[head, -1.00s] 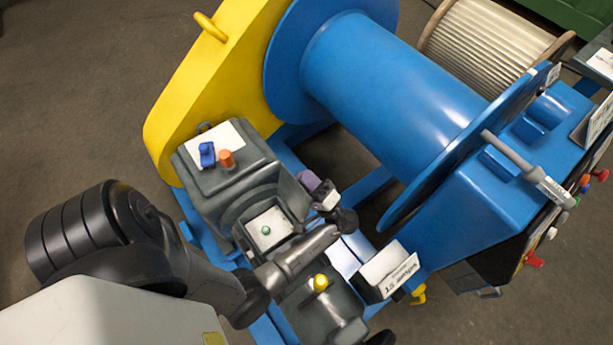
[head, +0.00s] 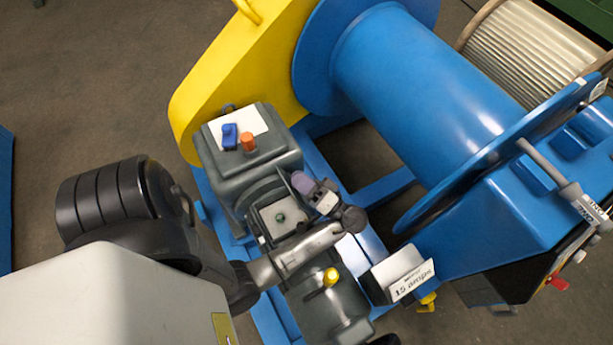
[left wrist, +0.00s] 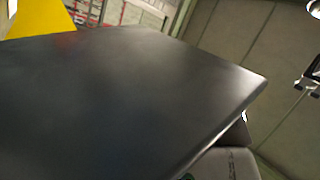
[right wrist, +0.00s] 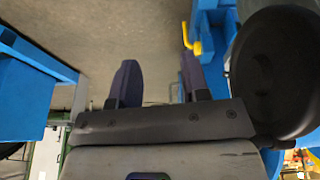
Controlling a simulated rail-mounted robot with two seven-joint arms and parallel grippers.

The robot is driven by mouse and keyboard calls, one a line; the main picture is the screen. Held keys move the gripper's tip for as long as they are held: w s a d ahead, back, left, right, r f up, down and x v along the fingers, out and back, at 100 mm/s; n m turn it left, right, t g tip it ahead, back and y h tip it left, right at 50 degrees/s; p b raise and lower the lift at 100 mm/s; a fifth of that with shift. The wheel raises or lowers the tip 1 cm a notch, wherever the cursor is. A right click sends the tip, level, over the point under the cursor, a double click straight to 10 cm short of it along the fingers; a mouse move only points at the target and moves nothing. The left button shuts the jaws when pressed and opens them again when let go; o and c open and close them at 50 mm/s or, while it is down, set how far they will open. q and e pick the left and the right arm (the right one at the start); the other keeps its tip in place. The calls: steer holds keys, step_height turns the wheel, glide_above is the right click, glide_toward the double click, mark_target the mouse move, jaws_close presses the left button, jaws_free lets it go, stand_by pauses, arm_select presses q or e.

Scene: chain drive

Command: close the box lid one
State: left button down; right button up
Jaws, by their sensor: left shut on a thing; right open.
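The grey box (head: 252,222) stands open on the blue frame. Its pale inside with a green knob (head: 280,217) still shows in the head view. Its dark lid (head: 288,187) stands raised at the far right side of the opening, partly hidden by my gripper. My left gripper (head: 304,183) has purple fingers and is shut on the lid's edge. In the left wrist view, a large dark flat panel (left wrist: 120,95), apparently the lid, fills much of the picture. My right gripper (right wrist: 158,85) is open and empty in the right wrist view; it is outside the head view.
A grey housing with a blue switch (head: 230,136) and an orange knob (head: 249,141) stands behind the box. A grey unit with a yellow knob (head: 330,277) is in front. A blue drum (head: 425,75), yellow guard (head: 225,75) and "15 amps" sign (head: 402,272) surround it.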

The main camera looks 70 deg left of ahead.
arm_select(q)
steer(key=shift+s+r+n, duration=0.15)
steer(key=shift+s+n, duration=0.1)
steer(key=shift+n, duration=0.05)
steer(key=c, duration=1.2)
jaws_free()
steer(key=o, duration=0.3)
